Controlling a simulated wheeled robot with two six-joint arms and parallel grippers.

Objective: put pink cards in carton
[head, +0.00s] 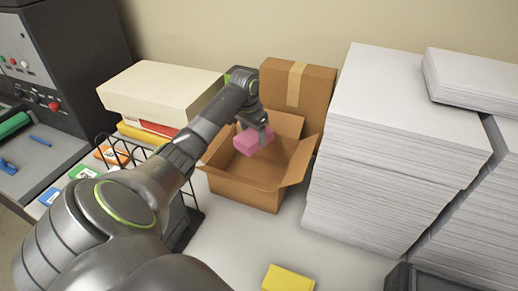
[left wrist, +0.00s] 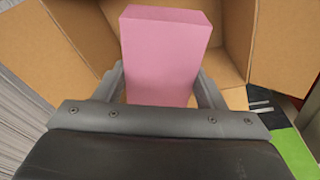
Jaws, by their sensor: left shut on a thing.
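The pink cards (head: 249,142) form a small block held by my left gripper (head: 262,132), which is shut on it. In the left wrist view the pink block (left wrist: 165,58) sits between the two fingers of the gripper (left wrist: 162,95). The open carton (head: 243,192) stands on the table with its flaps spread. The block is over the carton's opening in the head view; how high it is above the bottom I cannot tell. Carton walls (left wrist: 75,22) surround the block in the left wrist view. My right gripper is not in view.
A closed brown box (head: 318,85) stands behind the carton. Tall white paper stacks (head: 385,150) rise close on the right. A wire rack (head: 125,150) and stacked boxes (head: 165,90) are on the left. A yellow block (head: 288,279) lies at the front, with clear table around it.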

